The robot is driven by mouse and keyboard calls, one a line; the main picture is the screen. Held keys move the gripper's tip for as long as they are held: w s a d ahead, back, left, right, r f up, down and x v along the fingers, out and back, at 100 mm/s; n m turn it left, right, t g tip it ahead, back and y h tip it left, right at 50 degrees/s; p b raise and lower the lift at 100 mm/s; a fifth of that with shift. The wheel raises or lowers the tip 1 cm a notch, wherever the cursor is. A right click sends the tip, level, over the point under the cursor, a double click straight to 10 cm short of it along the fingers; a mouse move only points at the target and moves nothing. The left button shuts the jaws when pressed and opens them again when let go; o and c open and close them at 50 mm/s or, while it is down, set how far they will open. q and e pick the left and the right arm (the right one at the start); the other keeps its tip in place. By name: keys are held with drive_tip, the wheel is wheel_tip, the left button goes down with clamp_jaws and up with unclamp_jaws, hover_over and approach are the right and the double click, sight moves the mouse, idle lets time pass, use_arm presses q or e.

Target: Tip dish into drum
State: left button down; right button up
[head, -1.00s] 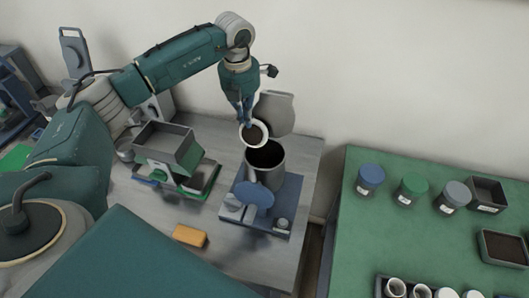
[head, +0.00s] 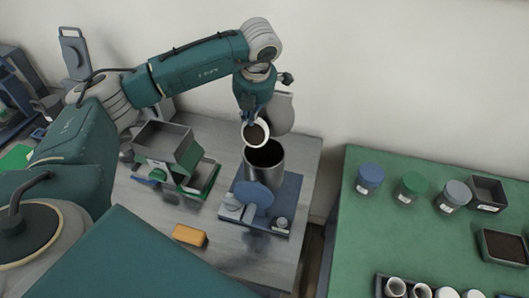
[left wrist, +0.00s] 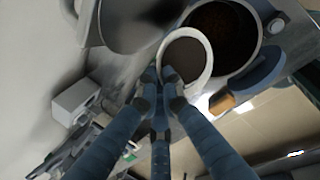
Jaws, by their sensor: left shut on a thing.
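My left gripper (head: 248,116) is shut on the rim of a white dish (head: 266,123) with dark brown material in it. The dish is tilted, its open side turned toward the head camera, just above the drum's mouth. The drum (head: 267,177) is a grey metal cylinder, open at the top, on a blue-grey stand. In the left wrist view the gripper fingers (left wrist: 160,78) pinch the rim of the dish (left wrist: 208,60), which overlaps the edge of the drum (left wrist: 259,30). Dark material shows inside the drum there. My right gripper is not in view.
A grey lid (head: 281,112) stands open behind the drum. A grey hopper on a green base (head: 205,180) is left of it, and a yellow block (head: 189,235) lies in front. A green table (head: 350,250) at right holds jars and trays.

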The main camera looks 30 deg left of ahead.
use_arm(q)
drive_tip(key=shift+s+d+r+y+b, duration=0.15)
drive_tip(key=shift+d+y+b, duration=0.15)
drive_tip(key=shift+y+b, duration=0.15)
drive_tip(key=shift+d+r+y, duration=0.2)
drive_tip(key=shift+r+y, duration=0.05)
